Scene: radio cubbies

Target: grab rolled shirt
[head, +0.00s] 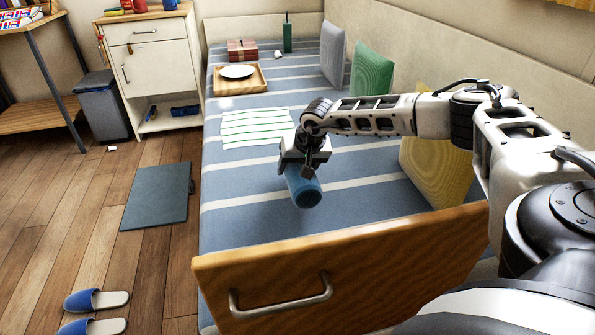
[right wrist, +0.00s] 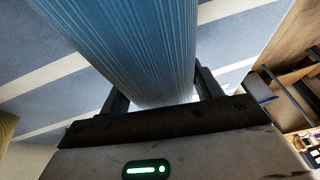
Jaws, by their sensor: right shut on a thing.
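The rolled shirt (head: 304,190) is a blue cylinder with fine ribs. My right gripper (head: 303,166) is shut on it, above the striped bed in the head view. In the right wrist view the rolled shirt (right wrist: 135,45) runs up from between the two fingers of the right gripper (right wrist: 165,95). The roll appears held above the blue and white striped bed cover (head: 250,185); the exact gap cannot be told. My left gripper is not in view.
A wooden panel with a metal handle (head: 282,300) stands at the near end of the bed. Yellow (head: 440,170), green (head: 371,72) and grey (head: 333,50) cushions line the wall. A wooden tray (head: 262,82) with a white plate and a striped cloth (head: 255,127) lie farther back.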

